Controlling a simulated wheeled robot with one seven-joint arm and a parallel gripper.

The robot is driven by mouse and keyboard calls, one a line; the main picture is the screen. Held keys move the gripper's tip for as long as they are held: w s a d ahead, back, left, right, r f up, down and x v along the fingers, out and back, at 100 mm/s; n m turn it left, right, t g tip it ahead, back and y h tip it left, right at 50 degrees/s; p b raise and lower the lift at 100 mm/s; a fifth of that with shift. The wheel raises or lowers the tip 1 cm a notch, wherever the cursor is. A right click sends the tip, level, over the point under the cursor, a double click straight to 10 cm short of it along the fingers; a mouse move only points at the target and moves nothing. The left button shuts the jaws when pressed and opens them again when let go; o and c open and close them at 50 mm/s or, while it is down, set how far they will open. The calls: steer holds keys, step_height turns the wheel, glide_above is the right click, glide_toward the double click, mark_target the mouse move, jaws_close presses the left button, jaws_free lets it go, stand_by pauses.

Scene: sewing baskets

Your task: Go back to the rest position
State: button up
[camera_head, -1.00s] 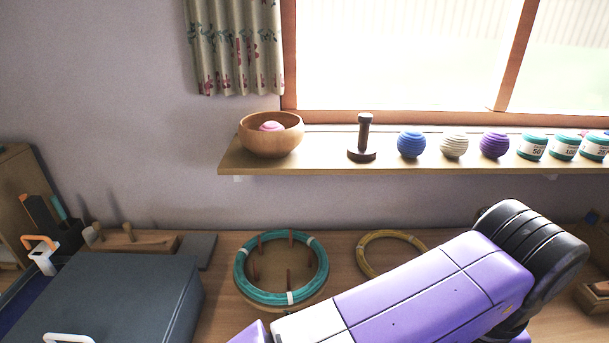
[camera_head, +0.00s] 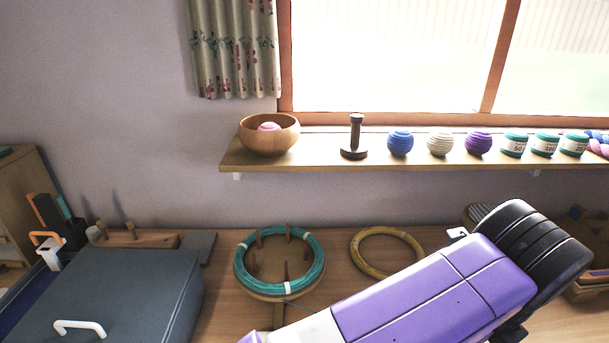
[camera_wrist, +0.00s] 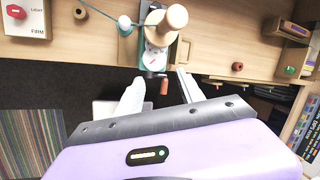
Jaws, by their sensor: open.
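My gripper (camera_wrist: 160,90) is open in the wrist view, with its two pale fingers spread apart and nothing between them. It points toward the edge of a wooden worktop (camera_wrist: 85,48). A wooden knob-topped fixture (camera_wrist: 172,18) with a small dial and a teal base stands at that edge, just beyond the fingers. In the head view my purple arm crosses the lower right, and the gripper itself is out of the picture.
In the head view, a teal coil (camera_head: 240,277) sits around a pegged wooden stand, with a yellow ring (camera_head: 357,260) beside it. A grey case (camera_head: 130,290) fills the lower left. The wall shelf (camera_head: 330,162) holds a bowl, yarn balls and tins. The wrist view shows dark floor (camera_wrist: 75,95).

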steer(key=w+d+r+n+t+h, duration=0.3)
steer(key=w+d+r+h, duration=0.15)
steer(key=d+r, duration=0.35)
steer(key=w+d+r+n+t+h, duration=0.35)
steer(key=d+r+h, duration=0.2)
steer(key=r, duration=0.45)
steer(key=a+r+n+t, duration=0.6)
steer(key=r+n+t, duration=0.5)
steer(key=n, duration=0.2)
steer(key=s+a+f+n+t+y, duration=0.1)
steer(key=s+a+f+n+y, duration=0.3)
steer(key=a+f+n+y, duration=0.3)
steer(key=s+a+f+n+t+y, duration=0.2)
steer(key=s+a+f+n+y, duration=0.3)
steer(key=f+n+y, duration=0.4)
steer(key=s+f+m+g+h, duration=0.3)
steer(key=s+f+g, duration=0.5)
steer(key=s+f, duration=1.3)
steer(key=s+a+m, duration=0.1)
steer(key=s, duration=0.3)
steer(key=shift+s+f, duration=0.2)
steer(key=shift+s, duration=0.1)
